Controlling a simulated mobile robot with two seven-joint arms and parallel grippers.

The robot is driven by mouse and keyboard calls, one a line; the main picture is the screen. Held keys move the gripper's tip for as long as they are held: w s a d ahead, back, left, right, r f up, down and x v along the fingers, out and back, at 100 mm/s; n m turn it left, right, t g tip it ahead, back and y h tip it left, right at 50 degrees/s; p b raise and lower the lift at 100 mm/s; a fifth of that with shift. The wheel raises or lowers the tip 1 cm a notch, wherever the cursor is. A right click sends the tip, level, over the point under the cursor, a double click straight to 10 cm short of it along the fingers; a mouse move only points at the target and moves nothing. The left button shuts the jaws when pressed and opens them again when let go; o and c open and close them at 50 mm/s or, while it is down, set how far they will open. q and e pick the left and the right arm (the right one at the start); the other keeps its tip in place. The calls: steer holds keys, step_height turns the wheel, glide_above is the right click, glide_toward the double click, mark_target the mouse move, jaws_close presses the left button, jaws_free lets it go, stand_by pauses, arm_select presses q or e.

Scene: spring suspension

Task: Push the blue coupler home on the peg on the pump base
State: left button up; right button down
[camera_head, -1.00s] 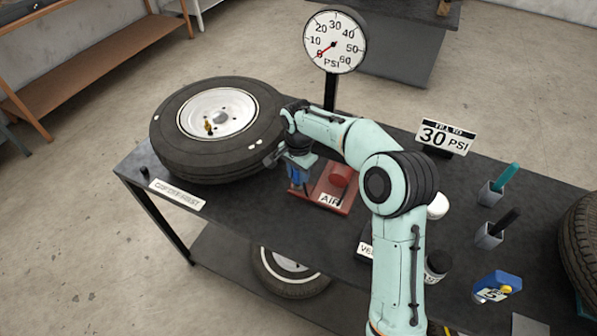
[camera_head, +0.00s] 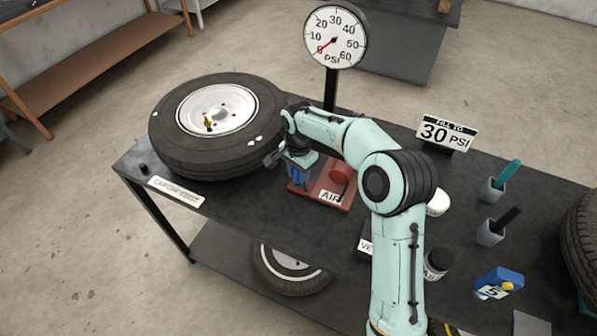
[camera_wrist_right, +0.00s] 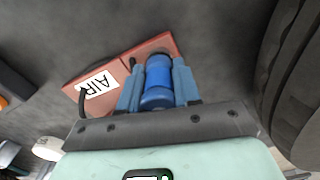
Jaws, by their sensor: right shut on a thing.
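The blue coupler (camera_wrist_right: 158,78) is upright between the two blue fingers of my right gripper (camera_wrist_right: 157,85) in the right wrist view, and the jaws are shut on it. In the head view my right gripper (camera_head: 298,176) is over the left part of the red pump base (camera_head: 325,199), which carries an AIR label. The pump base also shows in the right wrist view (camera_wrist_right: 120,71). The peg is hidden behind the coupler and fingers, so I cannot tell how far the coupler sits on it. My left gripper is not in view.
A tyre (camera_head: 190,150) with a white rim lies flat just left of my right gripper. A PSI gauge (camera_head: 335,37) rises behind. Cups, a black-lidded jar (camera_head: 438,262) and a blue box (camera_head: 498,283) stand to the right.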

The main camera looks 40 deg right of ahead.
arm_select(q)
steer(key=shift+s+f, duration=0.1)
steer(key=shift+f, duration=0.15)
arm_select(e)
steer(key=shift+f, duration=0.5)
steer(key=c, duration=0.7)
jaws_free()
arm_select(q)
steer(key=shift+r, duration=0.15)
arm_select(e)
steer(key=shift+r, duration=0.15)
steer(key=shift+r+p, duration=1.9)
steer(key=shift+r, duration=1.55)
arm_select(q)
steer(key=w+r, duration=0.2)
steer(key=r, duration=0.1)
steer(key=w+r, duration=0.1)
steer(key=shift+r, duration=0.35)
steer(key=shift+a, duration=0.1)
arm_select(e)
steer(key=shift+a+f, duration=0.1)
